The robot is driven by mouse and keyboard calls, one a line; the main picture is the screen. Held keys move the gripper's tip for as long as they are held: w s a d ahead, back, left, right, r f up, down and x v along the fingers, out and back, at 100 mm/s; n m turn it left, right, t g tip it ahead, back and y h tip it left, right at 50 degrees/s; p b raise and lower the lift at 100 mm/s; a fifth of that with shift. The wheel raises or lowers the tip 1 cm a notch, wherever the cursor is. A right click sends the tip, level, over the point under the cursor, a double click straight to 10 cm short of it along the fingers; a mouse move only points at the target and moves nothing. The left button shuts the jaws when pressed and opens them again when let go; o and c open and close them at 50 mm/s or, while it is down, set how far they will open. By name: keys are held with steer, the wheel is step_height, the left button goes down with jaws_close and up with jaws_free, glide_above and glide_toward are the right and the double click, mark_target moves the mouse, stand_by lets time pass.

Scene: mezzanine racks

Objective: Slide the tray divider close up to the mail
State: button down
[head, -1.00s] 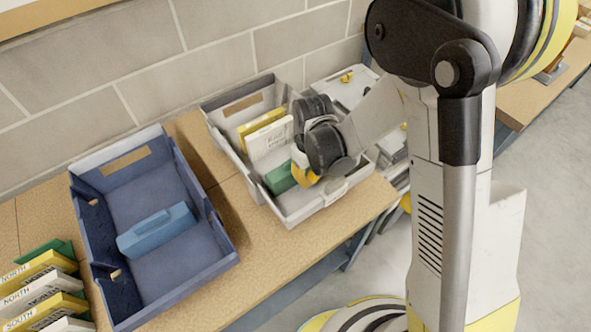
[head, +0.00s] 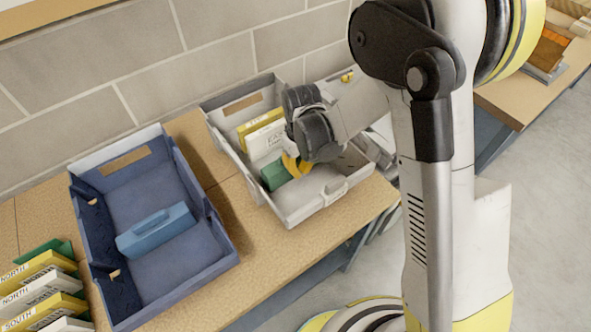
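The grey tray (head: 298,215) stands on the bench with mail inside: a yellow piece (head: 257,124) and a white piece (head: 266,141) lean together at its far-left part. A green divider (head: 273,176) stands just in front of the mail, with little or no gap visible. My gripper (head: 294,167) reaches into the tray from the right, its yellow fingertips at the right end of the green divider. The gripper's dark body covers part of the tray and mail. Whether the fingers are closed on the divider cannot be told.
A blue tray (head: 213,250) with a blue divider (head: 157,230) and no mail stands to the left. Stacked mail marked NORTH and SOUTH (head: 45,285) lies at the lower left. A brick wall (head: 90,70) rises behind. Bare bench (head: 262,262) shows in front of the trays.

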steer(key=shift+w+a, duration=0.7)
steer(key=shift+w, duration=0.35)
steer(key=shift+w+a, duration=0.65)
steer(key=shift+w, duration=0.35)
steer(key=shift+w+a+b, duration=0.45)
steer(key=shift+w+a, duration=0.15)
steer(key=shift+w, duration=0.3)
stand_by(0.5)
steer(key=shift+s, duration=0.1)
steer(key=shift+s+d, duration=0.4)
steer(key=shift+s, duration=0.15)
step_height(320, 180, up, 13)
steer(key=p, duration=0.7)
steer(key=shift+r, duration=0.1)
stand_by(0.5)
